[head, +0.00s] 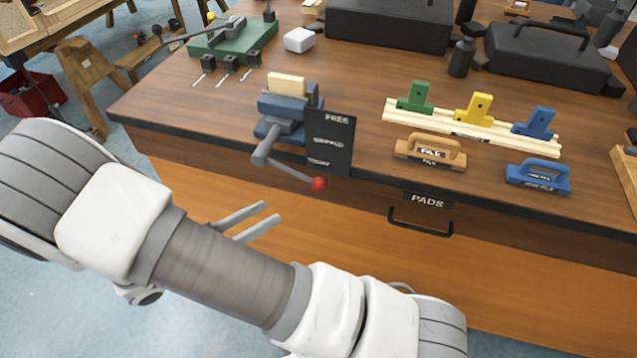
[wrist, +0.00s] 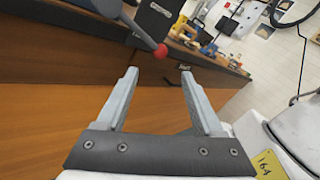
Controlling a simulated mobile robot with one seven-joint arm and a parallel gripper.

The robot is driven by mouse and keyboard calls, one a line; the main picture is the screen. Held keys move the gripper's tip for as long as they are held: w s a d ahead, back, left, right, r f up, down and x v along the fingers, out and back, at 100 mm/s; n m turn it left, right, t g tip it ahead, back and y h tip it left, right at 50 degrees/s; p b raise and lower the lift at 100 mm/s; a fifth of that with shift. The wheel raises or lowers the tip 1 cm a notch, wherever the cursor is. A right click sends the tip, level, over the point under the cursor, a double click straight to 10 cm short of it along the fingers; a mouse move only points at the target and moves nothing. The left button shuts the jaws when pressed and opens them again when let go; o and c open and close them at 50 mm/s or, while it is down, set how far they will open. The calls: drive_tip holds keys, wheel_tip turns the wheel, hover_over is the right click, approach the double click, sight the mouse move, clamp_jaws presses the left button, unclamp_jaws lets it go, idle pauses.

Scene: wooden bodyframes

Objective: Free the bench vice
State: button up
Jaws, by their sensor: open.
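The blue bench vice (head: 283,112) sits at the front edge of the wooden workbench, with a light wooden block (head: 287,84) at its jaws. Its grey lever (head: 287,170) ends in a red knob (head: 319,183), low beside the TIGHT mark of a dark sign (head: 331,141) reading FREE, GRIPPED and TIGHT. The red knob also shows in the wrist view (wrist: 161,50), beyond my fingertips. My gripper (head: 260,215) is open and empty, in front of the bench, below and left of the knob and apart from it. In the wrist view my two fingers (wrist: 159,72) stand wide apart.
Right of the vice are a rack (head: 473,127) with green, yellow and blue clamps, a tan file (head: 430,151) and a blue one (head: 538,178). A drawer handle (head: 420,222) juts from the bench front. A green fixture (head: 232,45) stands at the back left.

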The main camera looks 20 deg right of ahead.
sight(318, 183)
drive_tip(key=b+x, duration=0.1)
drive_tip(key=x, duration=1.2)
drive_tip(key=shift+w+d, duration=0.1)
drive_tip(key=shift+d, duration=0.25)
clamp_jaws()
idle(0.7)
